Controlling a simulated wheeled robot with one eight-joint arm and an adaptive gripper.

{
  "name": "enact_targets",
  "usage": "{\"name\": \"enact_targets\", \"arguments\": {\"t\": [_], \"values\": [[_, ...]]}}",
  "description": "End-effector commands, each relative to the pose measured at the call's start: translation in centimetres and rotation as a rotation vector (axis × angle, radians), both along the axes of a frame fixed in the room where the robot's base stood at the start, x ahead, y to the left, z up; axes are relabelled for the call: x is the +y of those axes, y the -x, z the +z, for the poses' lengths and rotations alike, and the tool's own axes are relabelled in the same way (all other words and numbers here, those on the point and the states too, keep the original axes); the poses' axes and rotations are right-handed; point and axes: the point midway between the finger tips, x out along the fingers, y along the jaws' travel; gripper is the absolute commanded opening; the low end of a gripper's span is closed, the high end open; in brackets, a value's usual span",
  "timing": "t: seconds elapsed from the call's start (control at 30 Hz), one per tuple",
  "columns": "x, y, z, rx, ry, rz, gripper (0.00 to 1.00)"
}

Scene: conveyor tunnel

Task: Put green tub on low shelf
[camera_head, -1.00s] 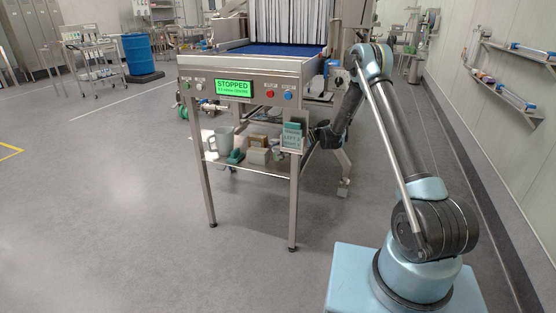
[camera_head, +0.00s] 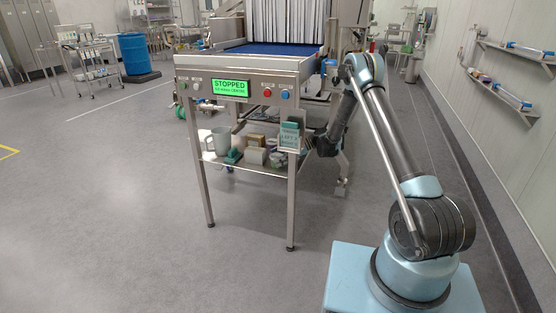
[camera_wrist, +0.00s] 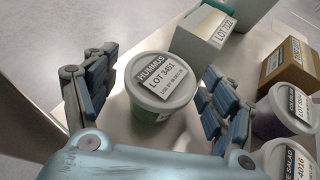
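The green tub (camera_wrist: 164,84) has a pale lid with a label reading HUMMUS, and a strip of its green side shows below the lid. In the wrist view it stands upright on a pale metal surface. My gripper (camera_wrist: 155,100) is open, with one finger on each side of the tub and a visible gap at both sides. In the head view the low shelf (camera_head: 262,169) is under the conveyor's end, and my wrist reaches in from its right side. My fingertips and the green tub cannot be made out clearly there.
In the wrist view a white box (camera_wrist: 205,37) stands just behind the tub. A brown box (camera_wrist: 290,66), a purple tub (camera_wrist: 284,113) and a salad tub (camera_wrist: 290,160) are to the right.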

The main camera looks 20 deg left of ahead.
Motion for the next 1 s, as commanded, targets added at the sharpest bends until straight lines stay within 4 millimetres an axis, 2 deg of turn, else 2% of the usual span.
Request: {"name": "enact_targets", "arguments": {"t": [0.3, 0.43, 0.8, 1.0], "values": [[0.0, 0.0, 0.1, 0.0, 0.0, 0.0, 0.78], [-0.8, -0.4, 0.5, -0.001, 0.0, -0.002, 0.78], [-6.6, -2.9, 3.1, 0.0, 0.0, -0.003, 0.78], [-9.0, -4.0, 4.2, 0.0, 0.0, -0.001, 0.78]]}}
